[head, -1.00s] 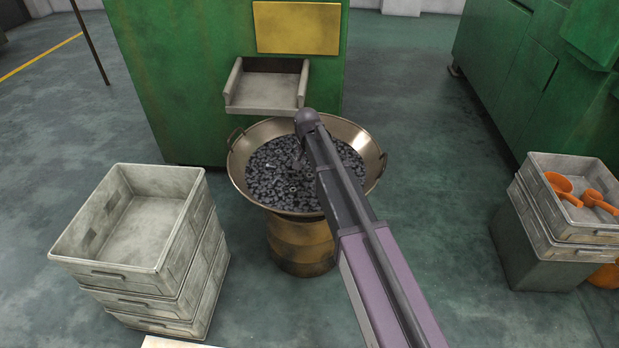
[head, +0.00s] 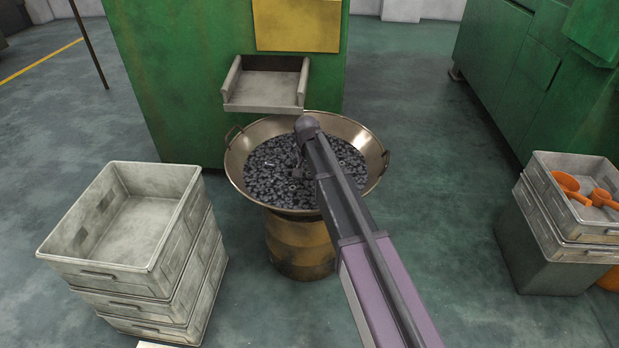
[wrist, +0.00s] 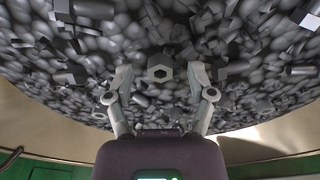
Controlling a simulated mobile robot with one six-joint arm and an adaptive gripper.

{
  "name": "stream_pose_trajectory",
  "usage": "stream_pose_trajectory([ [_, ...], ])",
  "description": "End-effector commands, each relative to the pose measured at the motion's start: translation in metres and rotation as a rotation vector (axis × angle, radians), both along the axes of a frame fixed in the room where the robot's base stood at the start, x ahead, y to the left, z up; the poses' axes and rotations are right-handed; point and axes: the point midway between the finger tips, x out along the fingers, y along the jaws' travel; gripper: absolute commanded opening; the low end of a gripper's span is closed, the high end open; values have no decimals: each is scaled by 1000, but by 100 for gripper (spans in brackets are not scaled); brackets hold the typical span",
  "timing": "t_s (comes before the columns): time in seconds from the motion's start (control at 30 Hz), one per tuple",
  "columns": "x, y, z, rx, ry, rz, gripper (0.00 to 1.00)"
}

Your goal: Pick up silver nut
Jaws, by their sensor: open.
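A silver hexagonal nut (wrist: 151,73) lies on top of the dark parts in the wrist view, its hole facing the camera. The wide metal bowl (head: 237,173) holds a heap of dark nuts and similar pieces. My gripper (wrist: 162,74) is open, with one finger on each side of the nut in the wrist view. Whether the fingers touch the heap is hard to tell. In the head view my gripper (head: 299,162) is small and partly hidden by my arm, over the middle of the bowl.
The bowl stands on a yellow drum (head: 298,250). A grey chute (head: 265,90) from the green machine (head: 180,80) overhangs its back rim. Grey crates (head: 110,268) are stacked at left; crates (head: 570,225) with orange scoops (head: 568,187) stand at right.

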Motion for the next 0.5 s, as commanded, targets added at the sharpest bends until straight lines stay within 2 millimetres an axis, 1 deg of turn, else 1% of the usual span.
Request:
stream_pose_trajectory([
  [0.47, 0, 0, 0, 0, 0, 0, 71],
  [0.5, 0, 0, 0, 0, 0, 0, 59],
])
